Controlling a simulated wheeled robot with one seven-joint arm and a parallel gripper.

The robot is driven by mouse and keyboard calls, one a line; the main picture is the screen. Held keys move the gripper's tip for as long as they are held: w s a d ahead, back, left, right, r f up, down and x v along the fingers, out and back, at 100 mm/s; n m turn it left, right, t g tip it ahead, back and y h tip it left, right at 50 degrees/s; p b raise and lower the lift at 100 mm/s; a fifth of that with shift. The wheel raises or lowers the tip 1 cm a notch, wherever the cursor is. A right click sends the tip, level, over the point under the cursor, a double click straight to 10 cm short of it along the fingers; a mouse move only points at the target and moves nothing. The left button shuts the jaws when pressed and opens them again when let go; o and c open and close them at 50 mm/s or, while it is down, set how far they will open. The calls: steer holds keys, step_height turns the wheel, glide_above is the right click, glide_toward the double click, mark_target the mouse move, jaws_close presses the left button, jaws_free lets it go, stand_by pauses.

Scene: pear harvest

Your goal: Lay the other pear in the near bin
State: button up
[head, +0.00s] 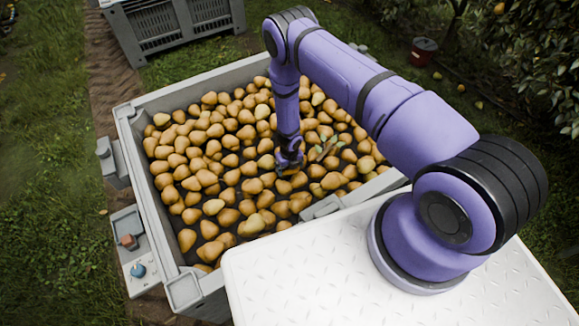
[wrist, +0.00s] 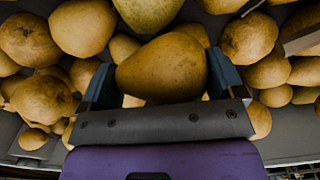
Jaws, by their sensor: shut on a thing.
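My gripper (head: 289,166) reaches down into the near grey bin (head: 190,84), low over the pears in its right-middle part. In the wrist view my gripper (wrist: 158,88) is shut on a brownish-yellow pear (wrist: 162,66), with one blue-grey finger on each side of it. The held pear is mostly hidden by the gripper in the head view. Many similar pears fill the bin around and below it. Whether the held pear touches the pears under it, I cannot tell.
A leafy twig (head: 324,149) lies on the pears just right of my gripper. Another grey bin (head: 160,28) stands at the back left. A side panel with a blue knob (head: 138,270) sits at the near bin's left. A dark red bucket (head: 423,51) stands on the grass at right.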

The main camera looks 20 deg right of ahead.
steer(key=o, duration=0.8)
